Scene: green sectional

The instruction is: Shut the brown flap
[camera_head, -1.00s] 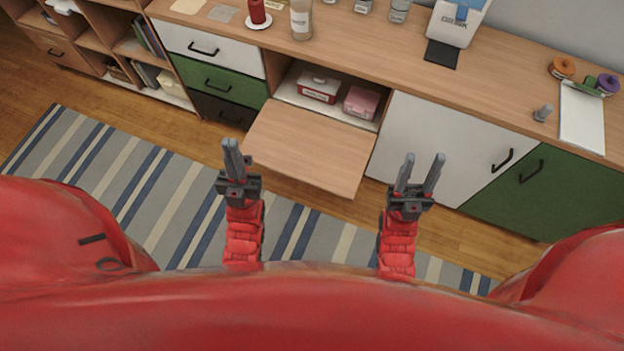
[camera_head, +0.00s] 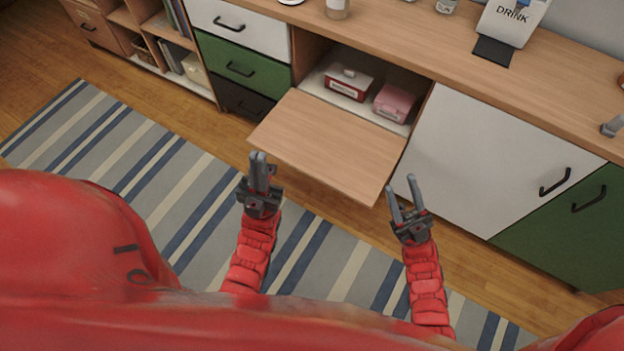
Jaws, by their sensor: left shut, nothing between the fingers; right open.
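The brown flap (camera_head: 328,146) is a wooden panel hinged at the bottom of an open compartment in the sideboard. It is folded down and sticks out towards me, roughly level. My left gripper (camera_head: 260,160) is shut and empty, close to the flap's front left corner in the picture. My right gripper (camera_head: 402,188) is open and empty, just right of the flap's front right corner. I cannot tell whether either gripper touches the flap or how far below or above it they are.
Inside the compartment are a red and white box (camera_head: 348,82) and a pink box (camera_head: 394,103). A white door (camera_head: 490,150) and a green door (camera_head: 570,225) are on the right. Drawers (camera_head: 240,70) are on the left. A striped rug (camera_head: 170,180) covers the floor.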

